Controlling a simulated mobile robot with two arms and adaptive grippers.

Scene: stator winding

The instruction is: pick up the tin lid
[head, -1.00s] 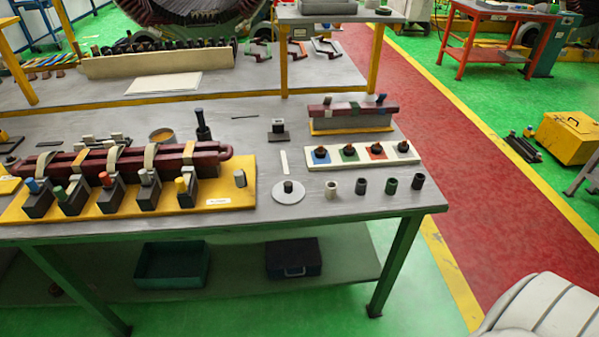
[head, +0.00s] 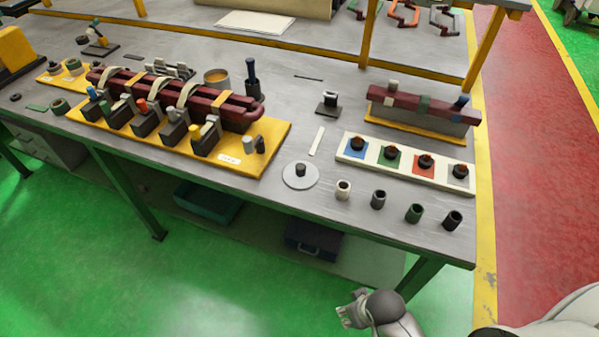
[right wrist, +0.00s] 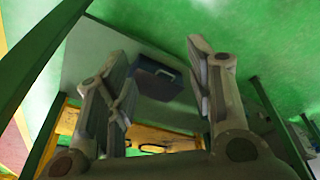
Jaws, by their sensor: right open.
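The tin lid (head: 300,176) is a flat, light grey disc with a dark knob in its middle. It lies near the front edge of the grey workbench (head: 280,210) in the head view, left of a row of small cups. An open tin (head: 216,78) with an orange-yellow inside stands farther back. My right gripper (head: 344,310) is low at the bottom of the head view, in front of the bench and below its top, apart from the lid. In the right wrist view its fingers (right wrist: 160,95) are spread and empty. My left gripper is not in view.
Right of the lid stand several small cups (head: 378,199) and a white strip (head: 442,178) with coloured squares. A yellow board (head: 272,142) with a dark red coil is at left. A dark case (head: 312,238) and a green bin (head: 207,203) sit on the lower shelf.

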